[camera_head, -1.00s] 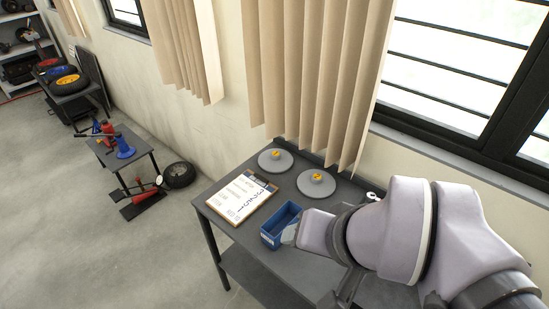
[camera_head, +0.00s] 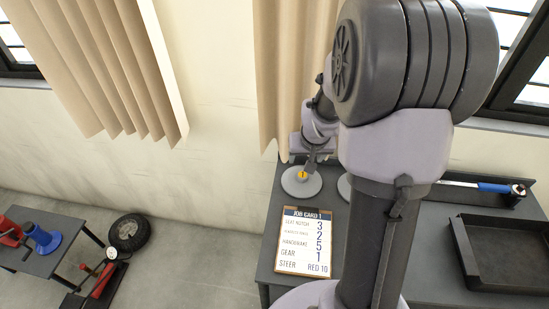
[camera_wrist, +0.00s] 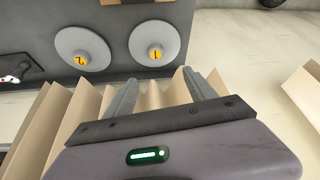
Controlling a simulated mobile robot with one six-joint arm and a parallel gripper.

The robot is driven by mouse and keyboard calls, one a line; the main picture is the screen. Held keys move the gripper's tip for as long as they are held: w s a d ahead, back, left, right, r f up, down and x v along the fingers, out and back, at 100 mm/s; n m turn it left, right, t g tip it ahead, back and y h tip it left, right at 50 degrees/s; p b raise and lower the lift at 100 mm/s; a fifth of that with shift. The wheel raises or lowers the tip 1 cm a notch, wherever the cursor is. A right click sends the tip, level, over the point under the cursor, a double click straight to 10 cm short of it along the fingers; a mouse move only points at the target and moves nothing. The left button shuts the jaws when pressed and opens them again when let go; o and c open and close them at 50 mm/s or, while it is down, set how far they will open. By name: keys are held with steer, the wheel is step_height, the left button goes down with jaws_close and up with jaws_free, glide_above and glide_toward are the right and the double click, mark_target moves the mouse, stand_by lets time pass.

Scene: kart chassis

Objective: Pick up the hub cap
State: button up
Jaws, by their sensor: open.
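Two round grey hub caps with yellow centres lie on the dark workbench. In the wrist view one hub cap (camera_wrist: 140,50) has a centre marked 1, and the other hub cap (camera_wrist: 70,42) has a centre that looks like a 2. In the head view the left hub cap (camera_head: 290,188) shows below my gripper (camera_head: 309,168); the right hub cap (camera_head: 344,188) is mostly hidden by my arm. In the wrist view my gripper (camera_wrist: 160,76) is open and empty, its fingers apart and pointing towards the cap marked 1.
A job card on a clipboard (camera_head: 303,242) lies in front of the caps. A black tray (camera_head: 505,250) and a blue-handled tool (camera_head: 490,187) are on the bench at right. Beige curtains (camera_head: 275,75) hang close behind the bench. A tyre (camera_head: 129,232) stands on the floor at left.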

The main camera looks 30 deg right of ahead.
steer(key=b, duration=0.4)
glide_above(303, 175)
steer(key=s+a, duration=0.1)
steer(key=s, duration=0.1)
step_height(303, 175, down, 11)
steer(key=shift+w+r, duration=0.15)
steer(key=shift+r, duration=0.05)
steer(key=b+x, duration=0.1)
steer(key=x, duration=0.1)
steer(key=b+x, duration=0.1)
steer(key=x, duration=0.1)
steer(key=shift+f, duration=0.5)
steer(key=shift+r, duration=0.2)
steer(key=shift+c, duration=0.6)
jaws_close()
